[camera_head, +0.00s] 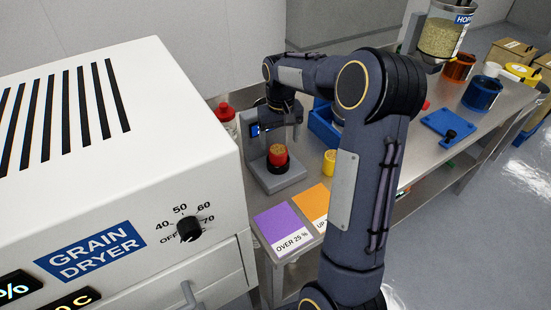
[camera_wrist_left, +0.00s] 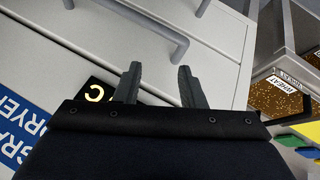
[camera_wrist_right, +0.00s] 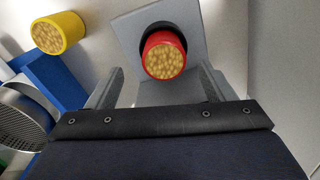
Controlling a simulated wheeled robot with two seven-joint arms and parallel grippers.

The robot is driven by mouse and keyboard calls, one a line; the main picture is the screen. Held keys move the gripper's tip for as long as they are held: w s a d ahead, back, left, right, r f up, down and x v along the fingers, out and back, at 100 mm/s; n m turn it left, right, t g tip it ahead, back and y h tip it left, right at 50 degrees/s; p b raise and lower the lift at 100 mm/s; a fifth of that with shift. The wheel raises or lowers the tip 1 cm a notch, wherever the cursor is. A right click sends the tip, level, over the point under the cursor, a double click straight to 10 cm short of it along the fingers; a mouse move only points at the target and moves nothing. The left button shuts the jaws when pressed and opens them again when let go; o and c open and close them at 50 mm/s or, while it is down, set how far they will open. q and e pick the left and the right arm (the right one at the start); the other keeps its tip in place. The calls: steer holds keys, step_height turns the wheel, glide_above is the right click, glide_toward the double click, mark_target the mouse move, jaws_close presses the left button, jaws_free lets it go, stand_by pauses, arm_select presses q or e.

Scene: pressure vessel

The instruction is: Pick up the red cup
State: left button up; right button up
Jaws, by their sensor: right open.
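The red cup (camera_head: 277,155), filled with grain, stands upright in a dark round seat on a grey stand on the bench. In the right wrist view the red cup (camera_wrist_right: 163,55) shows from above, just beyond and between the fingertips. My right gripper (camera_head: 284,132) is open and empty above the cup, with its fingers pointing down; no contact shows. My left gripper (camera_wrist_left: 159,68) is open and empty in front of the grain dryer's drawer front. It does not show in the head view.
The white grain dryer (camera_head: 110,150) stands close at left. A yellow cup (camera_head: 330,162), a blue bin (camera_head: 324,122) and a red-capped bottle (camera_head: 225,113) are near the stand. Purple (camera_head: 285,227) and orange (camera_head: 312,204) cards lie in front. My right arm hides part of the bench.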

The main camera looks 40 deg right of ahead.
mark_target(278, 149)
steer(key=f+b, duration=0.2)
steer(key=f, duration=0.1)
steer(key=f+b, duration=0.2)
steer(key=shift+w+a+f, duration=0.15)
steer(key=shift+a+f, duration=0.05)
steer(key=shift+f, duration=0.2)
steer(key=shift+r, duration=0.1)
steer(key=c, duration=1.2)
steer(key=shift+r, duration=0.1)
